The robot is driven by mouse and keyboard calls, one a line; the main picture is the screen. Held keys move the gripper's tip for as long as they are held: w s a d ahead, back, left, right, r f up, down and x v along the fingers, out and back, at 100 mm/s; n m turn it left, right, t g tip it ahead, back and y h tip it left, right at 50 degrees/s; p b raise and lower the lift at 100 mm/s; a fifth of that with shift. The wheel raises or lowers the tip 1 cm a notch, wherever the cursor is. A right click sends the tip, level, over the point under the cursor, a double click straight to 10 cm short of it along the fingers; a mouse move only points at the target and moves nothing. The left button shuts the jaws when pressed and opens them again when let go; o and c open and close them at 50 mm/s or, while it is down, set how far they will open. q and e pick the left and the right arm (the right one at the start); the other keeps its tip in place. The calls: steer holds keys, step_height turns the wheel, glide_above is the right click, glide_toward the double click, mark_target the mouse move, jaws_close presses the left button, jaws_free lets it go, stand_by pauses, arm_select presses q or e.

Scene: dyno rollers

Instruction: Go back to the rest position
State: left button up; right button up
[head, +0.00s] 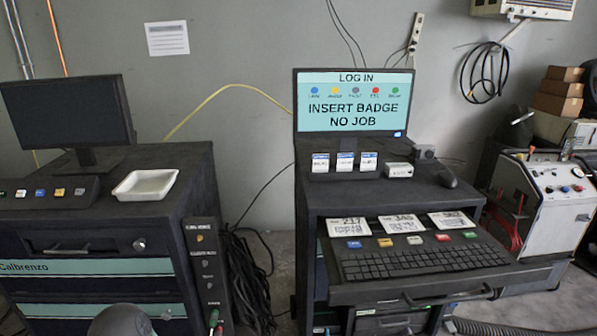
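Neither of my grippers shows in the head view. A dark grey rounded shape (121,320) pokes in at the bottom edge, left of centre; I cannot tell what it is. The monitor (353,103) on the right cabinet reads "LOG IN", "INSERT BADGE" and "NO JOB". Three cards with blue tops (345,162) stand below it. Three printed cards (393,222) lie on the pulled-out keyboard drawer (418,288), behind a row of coloured buttons.
The left cabinet (190,215) carries a dark monitor (70,113) and a white tray (145,184), which looks empty. Cables (248,285) hang between the cabinets. A white machine (545,210) stands at the right. A ribbed hose (520,328) runs along the bottom right.

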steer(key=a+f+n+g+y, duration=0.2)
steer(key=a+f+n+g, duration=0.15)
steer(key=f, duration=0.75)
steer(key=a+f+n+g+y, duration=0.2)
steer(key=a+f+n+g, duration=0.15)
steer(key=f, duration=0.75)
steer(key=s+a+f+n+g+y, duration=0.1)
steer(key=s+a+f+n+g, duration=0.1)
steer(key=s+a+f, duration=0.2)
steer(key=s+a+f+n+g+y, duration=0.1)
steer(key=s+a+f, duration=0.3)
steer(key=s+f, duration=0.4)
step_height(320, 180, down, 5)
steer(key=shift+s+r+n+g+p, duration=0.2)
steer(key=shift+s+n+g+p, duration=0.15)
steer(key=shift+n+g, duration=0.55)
